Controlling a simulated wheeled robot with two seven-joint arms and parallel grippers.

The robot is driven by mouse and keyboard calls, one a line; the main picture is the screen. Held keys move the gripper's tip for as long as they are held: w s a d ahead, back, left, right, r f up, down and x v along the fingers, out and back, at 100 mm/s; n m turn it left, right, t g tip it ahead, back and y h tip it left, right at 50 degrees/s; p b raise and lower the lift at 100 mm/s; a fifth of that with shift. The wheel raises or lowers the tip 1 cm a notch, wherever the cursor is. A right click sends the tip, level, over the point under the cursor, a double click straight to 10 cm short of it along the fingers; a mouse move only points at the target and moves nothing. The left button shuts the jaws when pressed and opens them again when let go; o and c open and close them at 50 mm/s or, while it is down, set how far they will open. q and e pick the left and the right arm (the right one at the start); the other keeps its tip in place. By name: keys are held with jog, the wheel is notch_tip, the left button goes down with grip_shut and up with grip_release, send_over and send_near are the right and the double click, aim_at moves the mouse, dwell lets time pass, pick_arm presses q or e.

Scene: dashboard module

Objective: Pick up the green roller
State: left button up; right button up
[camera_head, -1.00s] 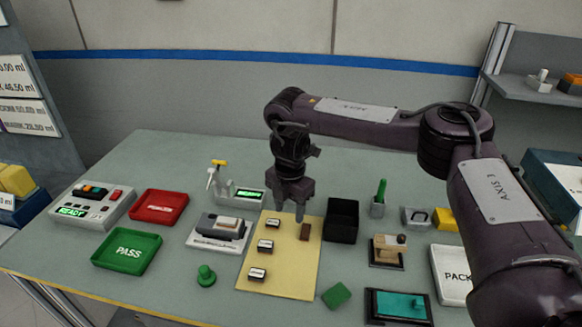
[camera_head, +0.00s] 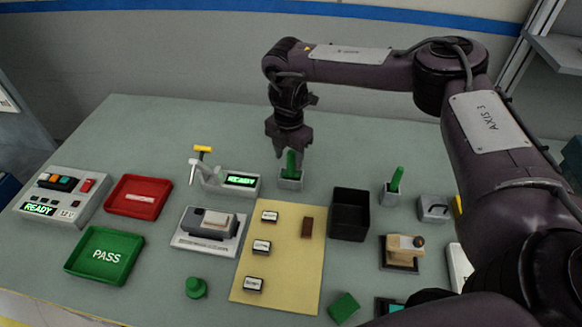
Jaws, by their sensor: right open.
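A green upright stick, possibly the roller (camera_head: 291,162), stands in a small grey holder (camera_head: 290,180) behind the yellow mat. A similar green stick (camera_head: 396,179) leans in another grey holder (camera_head: 390,195) to the right. I cannot tell for certain which is the roller. My right gripper (camera_head: 290,150) points down, open, at the first stick's upper part. Its fingers appear to be on either side of the stick; contact cannot be made out. My left gripper is not in view.
A black open box (camera_head: 350,214) stands right of the yellow mat (camera_head: 285,290). A lit console with a yellow-topped lever (camera_head: 230,180) is close left of the gripper. Red (camera_head: 137,197) and green (camera_head: 105,256) trays lie left. A green knob (camera_head: 196,288) and green block (camera_head: 343,307) lie in front.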

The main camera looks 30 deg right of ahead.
aim_at(291, 165)
jog(key=f, duration=0.2)
jog(key=f+p, duration=0.1)
jog(key=shift+w+d+f+p, duration=0.15)
jog(key=shift+d+f+p, duration=0.15)
jog(key=shift+d+f, duration=0.1)
jog(key=shift+f, duration=0.4)
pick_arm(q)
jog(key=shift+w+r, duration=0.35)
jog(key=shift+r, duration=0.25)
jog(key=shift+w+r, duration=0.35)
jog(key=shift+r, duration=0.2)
pick_arm(e)
jog(key=shift+c, duration=0.4)
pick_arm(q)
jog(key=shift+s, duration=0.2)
pick_arm(e)
grip_shut()
